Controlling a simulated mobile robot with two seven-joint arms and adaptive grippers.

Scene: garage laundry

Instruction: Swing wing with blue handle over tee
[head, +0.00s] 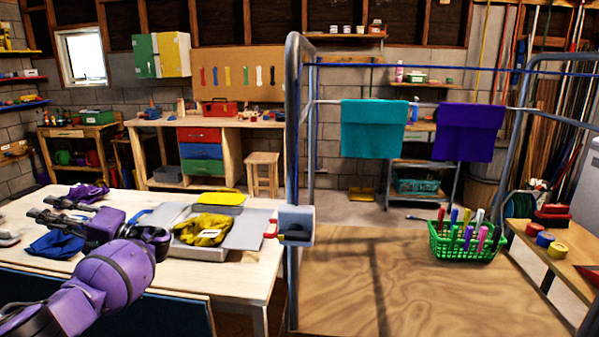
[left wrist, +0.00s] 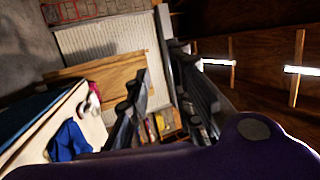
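A grey folding board (head: 205,252) lies on the pale table with a crumpled yellow tee (head: 203,229) on its middle panel. Its left wing (head: 163,217) lies out flat, with a small blue handle (head: 141,217) at its outer edge, partly behind my wrist. The right wing (head: 248,230) lies flat with a red handle (head: 271,228). My right gripper is not in view.
Blue cloth (head: 53,244) and purple cloth (head: 87,193) lie near my left gripper. A metal post (head: 293,170) with a grey box stands at the table's right end. A green basket (head: 466,246) sits on the right-hand wooden surface.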

